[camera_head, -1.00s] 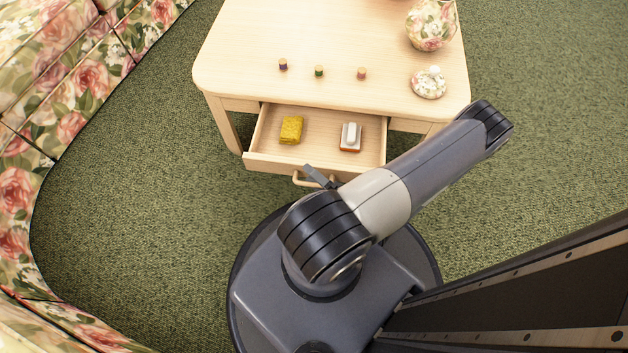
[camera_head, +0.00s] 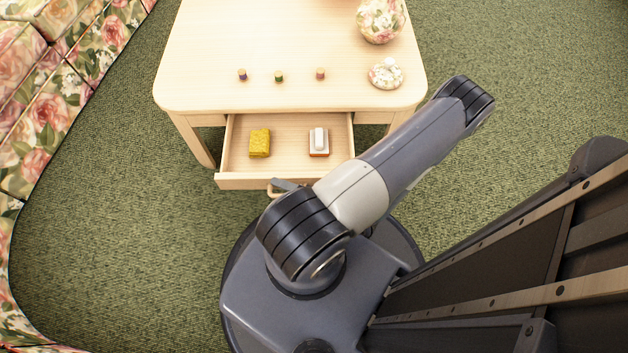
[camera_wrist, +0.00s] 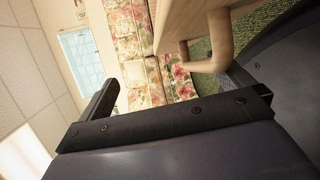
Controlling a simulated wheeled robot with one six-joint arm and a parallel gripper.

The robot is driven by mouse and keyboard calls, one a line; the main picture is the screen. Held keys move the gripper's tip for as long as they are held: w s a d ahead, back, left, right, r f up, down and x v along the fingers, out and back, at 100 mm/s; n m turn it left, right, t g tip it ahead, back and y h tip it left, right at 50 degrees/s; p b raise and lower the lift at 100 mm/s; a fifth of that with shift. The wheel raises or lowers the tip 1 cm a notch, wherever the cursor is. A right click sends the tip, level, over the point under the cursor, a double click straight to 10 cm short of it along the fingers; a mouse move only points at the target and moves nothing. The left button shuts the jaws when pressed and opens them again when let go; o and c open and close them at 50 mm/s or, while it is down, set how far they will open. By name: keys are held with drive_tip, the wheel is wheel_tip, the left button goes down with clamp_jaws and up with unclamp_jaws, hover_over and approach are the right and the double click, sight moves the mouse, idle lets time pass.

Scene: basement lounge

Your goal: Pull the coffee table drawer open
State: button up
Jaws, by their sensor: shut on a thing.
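The pale wood coffee table (camera_head: 290,35) stands ahead of me at the top of the head view. Its drawer (camera_head: 287,162) is pulled well out toward me. A yellow sponge-like block (camera_head: 260,142) and a small white and orange-brown item (camera_head: 318,142) lie inside. The curved drawer handle (camera_head: 272,189) is on the drawer front, partly covered by my arm; it also shows at the upper right of the wrist view (camera_wrist: 218,48). My gripper (camera_head: 287,185) is at the handle and shut on it. My arm hides most of the fingers in the head view.
On the tabletop are three small spool-like pieces (camera_head: 279,77), a floral vase (camera_head: 380,20) and a floral lidded dish (camera_head: 386,74). A floral sofa (camera_head: 60,75) runs along the left. Green carpet (camera_head: 110,220) is clear between sofa and table and at the right.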

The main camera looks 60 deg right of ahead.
drive_tip(key=shift+s+d, duration=0.2)
drive_tip(key=shift+s, duration=1.4)
drive_tip(key=c, duration=0.4)
drive_tip(key=shift+s, duration=0.35)
drive_tip(key=shift+c, duration=0.7)
drive_tip(key=shift+s+b, duration=0.3)
drive_tip(key=c, duration=0.5)
drive_tip(key=shift+s+a+f+b, duration=0.1)
drive_tip(key=shift+s+f+b, duration=0.15)
drive_tip(key=shift+s, duration=1.4)
drive_tip(key=shift+s+f+b, duration=0.1)
drive_tip(key=shift+s+f, duration=0.2)
drive_tip(key=shift+s, duration=1.3)
drive_tip(key=shift+f, duration=0.1)
